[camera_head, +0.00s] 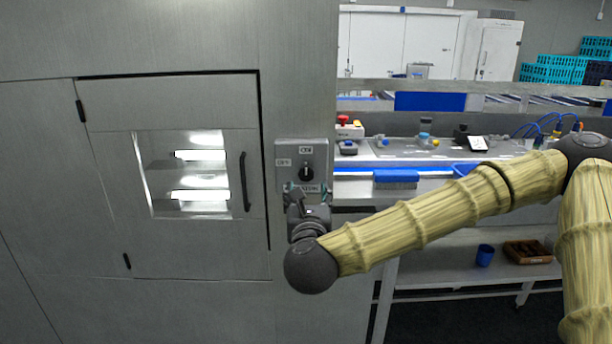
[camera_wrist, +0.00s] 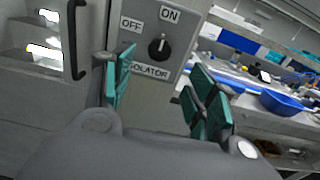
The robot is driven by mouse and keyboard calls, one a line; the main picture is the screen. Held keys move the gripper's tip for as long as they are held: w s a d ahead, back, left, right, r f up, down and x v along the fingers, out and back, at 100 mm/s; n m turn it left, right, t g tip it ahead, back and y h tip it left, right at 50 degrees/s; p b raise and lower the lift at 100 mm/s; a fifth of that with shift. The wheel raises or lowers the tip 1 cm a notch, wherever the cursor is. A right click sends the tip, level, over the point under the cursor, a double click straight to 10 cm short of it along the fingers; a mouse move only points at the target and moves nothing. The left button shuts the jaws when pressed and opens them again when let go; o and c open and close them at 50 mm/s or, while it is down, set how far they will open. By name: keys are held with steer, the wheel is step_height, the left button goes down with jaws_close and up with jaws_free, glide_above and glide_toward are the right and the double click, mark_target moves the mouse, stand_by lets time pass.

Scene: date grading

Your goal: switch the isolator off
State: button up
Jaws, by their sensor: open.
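The isolator (camera_head: 288,158) is a grey box on the metal cabinet wall, right of the windowed door. Its black rotary knob (camera_wrist: 158,47) has a white mark that points up toward the ON label (camera_wrist: 169,14). The OFF label (camera_wrist: 131,24) is to the knob's upper left, and an ISOLATOR label is below. My gripper (camera_wrist: 160,92) is open, with green-padded fingers apart and nothing between them. In the head view it is just below and in front of the box, partly covering the lower label. The knob lies beyond the fingertips, and I see no contact.
The cabinet door has a dark vertical handle (camera_head: 244,181) left of the isolator. To the right is a bench with a red button box (camera_head: 349,129), a blue brush-like item (camera_head: 396,179) and a blue bin (camera_wrist: 286,103). A blue cup (camera_head: 485,255) stands on the lower shelf.

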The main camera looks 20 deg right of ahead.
mark_target(306, 176)
steer(key=p+x, duration=0.5)
steer(key=x, duration=0.5)
steer(key=shift+r, duration=0.1)
steer(key=shift+w, duration=0.35)
steer(key=c, duration=1)
